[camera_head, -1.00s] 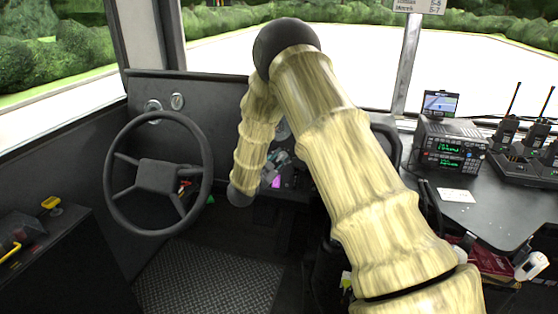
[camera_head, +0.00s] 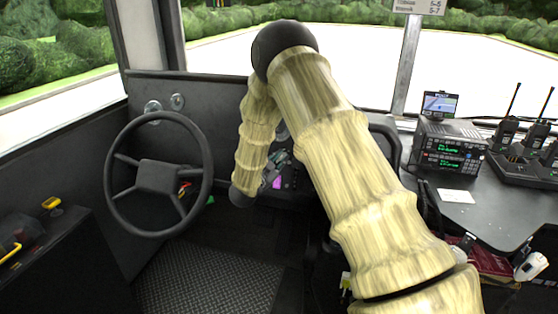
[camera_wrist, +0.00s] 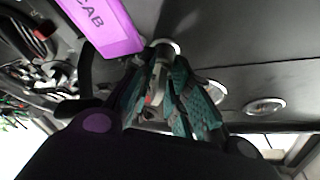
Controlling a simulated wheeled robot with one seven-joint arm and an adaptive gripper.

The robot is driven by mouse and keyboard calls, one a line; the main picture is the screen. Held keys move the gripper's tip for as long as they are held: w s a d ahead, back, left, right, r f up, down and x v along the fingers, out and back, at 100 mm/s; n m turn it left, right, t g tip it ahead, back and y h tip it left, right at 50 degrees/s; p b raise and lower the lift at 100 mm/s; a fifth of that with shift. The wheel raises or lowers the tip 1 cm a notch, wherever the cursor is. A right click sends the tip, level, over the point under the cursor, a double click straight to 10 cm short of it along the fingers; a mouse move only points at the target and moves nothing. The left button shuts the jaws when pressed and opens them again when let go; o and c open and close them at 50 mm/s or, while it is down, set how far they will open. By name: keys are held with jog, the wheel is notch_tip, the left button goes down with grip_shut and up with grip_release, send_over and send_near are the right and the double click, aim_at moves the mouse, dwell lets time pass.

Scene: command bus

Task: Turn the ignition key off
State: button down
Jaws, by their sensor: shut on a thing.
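The ignition lock (camera_wrist: 168,47) is a round silver metal collar on the dark dash panel in the wrist view. My gripper (camera_wrist: 163,78) has its teal-padded fingers closed in front of it, around the silver key (camera_wrist: 151,92), which is mostly hidden between them. A purple tag (camera_wrist: 104,24) lettered "CAB" hangs beside the fingers. In the head view my gripper (camera_head: 281,161) is low behind my arm, near the dash, with the purple tag (camera_head: 277,182) showing. The key itself and its turn angle cannot be made out there.
The steering wheel (camera_head: 158,174) stands left of my arm. A radio unit (camera_head: 449,146) and handheld radios (camera_head: 523,150) sit on the right console. In the wrist view, two round silver-rimmed fittings (camera_wrist: 264,106) (camera_wrist: 216,92) lie on the panel to the right.

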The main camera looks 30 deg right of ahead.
jog(key=n+t+p, duration=0.1)
jog(key=n, duration=0.3)
jog(key=n+t+y+p, duration=0.1)
jog(key=n+t+p, duration=0.1)
jog(key=n, duration=0.2)
jog(key=shift+s+y, duration=0.15)
jog(key=shift+y, duration=0.15)
jog(key=n+t+y, duration=0.1)
jog(key=n, duration=0.1)
jog(key=n+t+p, duration=0.1)
jog(key=n, duration=0.2)
jog(key=shift+y, duration=0.4)
jog(key=shift+d+n+t+y+p, duration=0.15)
jog(key=shift+n+y+p, duration=0.25)
jog(key=shift+n, duration=0.75)
jog(key=shift+a+n+t+y+p, duration=0.1)
jog(key=shift+n+t+y+p, duration=0.3)
jog(key=shift+n, duration=0.75)
jog(key=shift+f+n, duration=0.1)
jog(key=shift+n, duration=0.2)
jog(key=c, duration=1.6)
grip_release()
jog(key=v, duration=1.2)
jog(key=shift+s+d+r, duration=0.15)
jog(key=shift+d+r, duration=0.05)
jog(key=shift+r, duration=0.1)
